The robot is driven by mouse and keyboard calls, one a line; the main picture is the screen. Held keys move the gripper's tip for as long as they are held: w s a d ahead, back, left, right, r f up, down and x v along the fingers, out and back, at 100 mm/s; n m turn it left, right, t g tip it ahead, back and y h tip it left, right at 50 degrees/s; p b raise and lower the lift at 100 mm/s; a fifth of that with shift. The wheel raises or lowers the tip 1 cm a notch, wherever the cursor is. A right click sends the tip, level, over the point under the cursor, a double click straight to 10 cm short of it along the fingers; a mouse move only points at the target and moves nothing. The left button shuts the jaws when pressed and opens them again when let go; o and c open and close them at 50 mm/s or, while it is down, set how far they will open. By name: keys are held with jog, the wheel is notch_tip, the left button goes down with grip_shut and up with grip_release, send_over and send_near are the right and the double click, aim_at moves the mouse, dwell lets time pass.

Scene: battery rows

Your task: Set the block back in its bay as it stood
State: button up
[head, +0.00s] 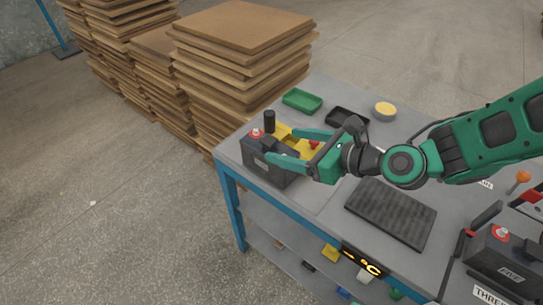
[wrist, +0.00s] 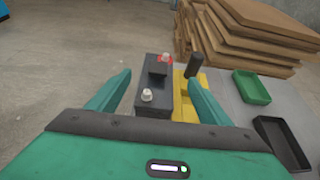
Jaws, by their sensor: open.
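A dark grey battery block (head: 262,168) with a red-ringed terminal on top stands upright at the left end of the grey table. In the wrist view the block (wrist: 153,101) shows two pale terminals, the far one ringed red, and a dark bar between them. My gripper (head: 283,144) is open, its green fingers reaching left over the block. In the wrist view the fingers lie on either side of the block, with gaps visible; contact cannot be told. Another block (head: 497,258) labelled FIVE stands at the lower right, near a THREE label (head: 490,298). An empty bay cannot be made out clearly.
A yellow holder (wrist: 184,108) and a black cylinder (head: 269,121) are close beside the block. A green tray (head: 302,101), a black tray (head: 347,117) and a round yellow-topped tub (head: 385,110) stand behind. A dark ribbed mat (head: 391,212) lies mid-table. Stacked boards (head: 240,60) rise beyond.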

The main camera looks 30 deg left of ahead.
aim_at(275, 143)
jog(key=shift+x, duration=3.5)
jog(key=shift+s+d+f, duration=0.1)
jog(key=shift+s+f, duration=0.05)
jog(key=c, duration=1.8)
grip_shut()
jog(key=shift+r, duration=0.3)
